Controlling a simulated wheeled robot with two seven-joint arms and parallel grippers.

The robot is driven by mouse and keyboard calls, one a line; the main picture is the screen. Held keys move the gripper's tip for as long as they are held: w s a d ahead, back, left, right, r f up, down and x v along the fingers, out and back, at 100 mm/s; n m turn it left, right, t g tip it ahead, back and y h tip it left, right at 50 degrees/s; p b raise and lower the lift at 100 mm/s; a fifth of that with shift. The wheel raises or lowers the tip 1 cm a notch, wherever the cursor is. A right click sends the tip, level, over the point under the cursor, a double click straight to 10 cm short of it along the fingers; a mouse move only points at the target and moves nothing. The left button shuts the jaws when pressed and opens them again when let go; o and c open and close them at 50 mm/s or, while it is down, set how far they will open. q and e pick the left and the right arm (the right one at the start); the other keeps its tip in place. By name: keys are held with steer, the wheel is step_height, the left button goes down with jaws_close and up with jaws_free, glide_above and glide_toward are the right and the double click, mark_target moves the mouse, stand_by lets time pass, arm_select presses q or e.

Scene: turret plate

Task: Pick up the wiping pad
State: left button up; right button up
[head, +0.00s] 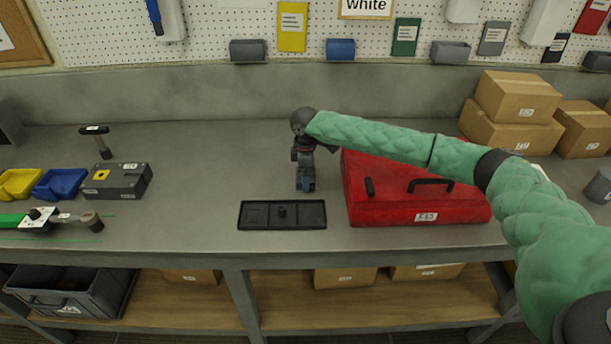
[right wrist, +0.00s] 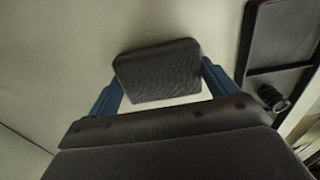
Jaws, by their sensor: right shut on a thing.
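The wiping pad (right wrist: 157,72) is a dark, ribbed block between the two blue fingers of my right gripper in the right wrist view. My right gripper (right wrist: 163,85) is shut on it, one finger at each side. The pad is not clearly visible there, hidden by the gripper. Whether the pad touches the bench cannot be told. My left gripper is not in view.
The black tray (head: 258,216) with a small knob lies just left and in front of the right gripper. The red toolbox (head: 385,209) stands close on the right. A grey box (head: 122,185), hammer (head: 103,146) and blue bin (head: 60,184) are further left. The bench behind the tray is clear.

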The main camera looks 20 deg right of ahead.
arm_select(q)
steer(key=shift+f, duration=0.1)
arm_select(e)
steer(key=shift+r, duration=0.3)
step_height(320, 180, up, 8)
steer(key=b, duration=0.3)
steer(key=shift+r+b, duration=0.1)
steer(key=shift+b, duration=0.3)
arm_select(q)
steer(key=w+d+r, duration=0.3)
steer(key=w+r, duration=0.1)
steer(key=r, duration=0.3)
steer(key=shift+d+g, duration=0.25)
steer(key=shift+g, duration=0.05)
arm_select(e)
steer(key=shift+r, duration=0.6)
steer(key=o, duration=0.3)
steer(key=shift+c, duration=1.1)
